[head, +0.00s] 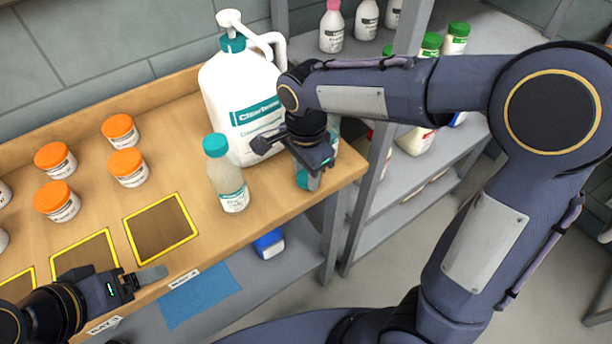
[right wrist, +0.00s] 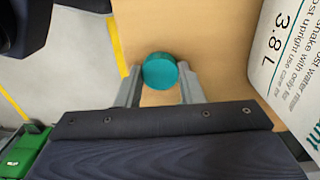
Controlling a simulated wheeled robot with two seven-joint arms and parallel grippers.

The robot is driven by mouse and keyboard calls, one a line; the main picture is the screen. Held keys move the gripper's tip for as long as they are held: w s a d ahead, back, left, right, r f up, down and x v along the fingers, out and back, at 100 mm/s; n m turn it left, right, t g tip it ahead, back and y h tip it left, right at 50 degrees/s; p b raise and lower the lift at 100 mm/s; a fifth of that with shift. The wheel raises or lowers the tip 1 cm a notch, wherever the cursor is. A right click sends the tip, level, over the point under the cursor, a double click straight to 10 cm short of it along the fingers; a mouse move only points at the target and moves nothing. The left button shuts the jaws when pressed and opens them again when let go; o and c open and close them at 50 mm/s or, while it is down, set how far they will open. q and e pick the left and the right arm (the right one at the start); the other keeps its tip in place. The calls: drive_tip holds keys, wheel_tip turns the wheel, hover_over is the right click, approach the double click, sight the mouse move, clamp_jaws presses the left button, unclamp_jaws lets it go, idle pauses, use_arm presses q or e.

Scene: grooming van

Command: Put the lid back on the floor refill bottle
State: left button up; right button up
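A small white bottle with a teal cap (head: 225,180) stands upright on the wooden counter, in front of the big white pump jug (head: 240,105). The cap is on it. My right gripper (head: 313,183) points down near the counter's right front corner, right of that bottle. In the right wrist view, its two fingers (right wrist: 160,80) press close on both sides of a round teal lid (right wrist: 160,70); I cannot tell whether the lid touches the counter. My left gripper (head: 150,275) is low at the counter's front edge, apart from the bottles; its opening is unclear.
Several orange-lidded jars (head: 128,167) stand at the left of the counter (head: 185,125). Yellow-framed squares (head: 160,230) lie along its front, the rightmost empty. Grey shelving (head: 480,45) with bottles stands at the right. The jug is close beside my right gripper.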

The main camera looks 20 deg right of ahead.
drive_tip(key=shift+c, duration=1.1)
drive_tip(key=shift+r, duration=0.1)
drive_tip(key=shift+r, duration=0.65)
drive_tip(key=s+d+r, duration=0.2)
drive_tip(key=s+r, duration=0.9)
drive_tip(key=s, duration=0.3)
drive_tip(key=shift+r+p, duration=0.25)
drive_tip(key=shift+p, duration=0.05)
drive_tip(key=shift+d, duration=0.1)
